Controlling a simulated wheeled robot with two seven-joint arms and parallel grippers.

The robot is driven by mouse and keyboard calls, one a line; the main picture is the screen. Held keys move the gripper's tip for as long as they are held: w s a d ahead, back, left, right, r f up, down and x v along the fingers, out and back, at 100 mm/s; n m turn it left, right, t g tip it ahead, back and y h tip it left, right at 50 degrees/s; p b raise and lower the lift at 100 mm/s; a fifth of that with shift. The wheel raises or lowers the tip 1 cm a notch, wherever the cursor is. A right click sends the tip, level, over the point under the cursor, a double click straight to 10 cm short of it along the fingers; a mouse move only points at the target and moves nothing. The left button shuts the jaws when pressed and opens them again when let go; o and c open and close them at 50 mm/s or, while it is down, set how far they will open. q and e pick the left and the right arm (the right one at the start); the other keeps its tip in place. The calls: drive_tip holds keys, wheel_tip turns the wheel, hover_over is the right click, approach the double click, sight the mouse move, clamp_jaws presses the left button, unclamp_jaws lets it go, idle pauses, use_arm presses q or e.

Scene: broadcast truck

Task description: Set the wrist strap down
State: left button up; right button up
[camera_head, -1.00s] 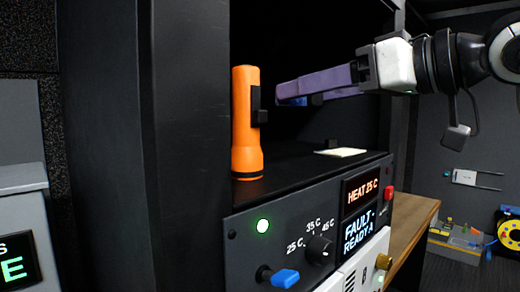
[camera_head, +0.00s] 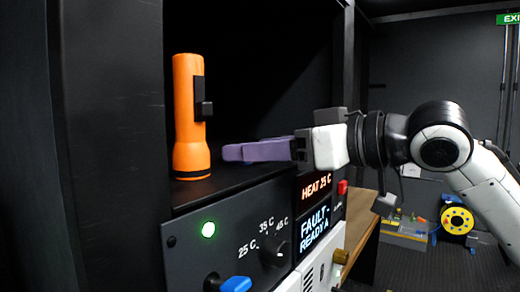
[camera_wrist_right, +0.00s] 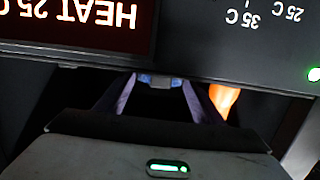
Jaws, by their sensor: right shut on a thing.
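My right gripper (camera_head: 240,152) has purple fingers and reaches in from the right, low over the black top of the control unit. Its fingertips are just right of the orange torch's base. In the right wrist view, the fingers (camera_wrist_right: 160,84) are shut on a small blue and grey piece, which I take to be the wrist strap (camera_wrist_right: 160,80). The fingers hide most of the strap in the head view, and I cannot tell whether it touches the surface. My left gripper is not in view.
An orange torch (camera_head: 188,120) stands upright on the black surface, close left of the fingertips. The control panel (camera_head: 190,255) below has a green light, a dial, a blue switch and lit displays. A dark post (camera_head: 110,130) bounds the bay on the left.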

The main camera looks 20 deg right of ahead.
drive_tip(key=o, duration=1)
drive_tip(key=shift+f, duration=0.1)
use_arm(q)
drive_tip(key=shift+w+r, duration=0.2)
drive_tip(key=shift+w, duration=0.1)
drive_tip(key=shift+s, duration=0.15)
use_arm(e)
drive_tip(key=shift+s+d+r, duration=0.15)
drive_tip(key=shift+r, duration=0.05)
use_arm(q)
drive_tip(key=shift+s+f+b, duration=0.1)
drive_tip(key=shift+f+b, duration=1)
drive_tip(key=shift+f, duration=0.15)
use_arm(e)
drive_tip(key=shift+v, duration=5.75)
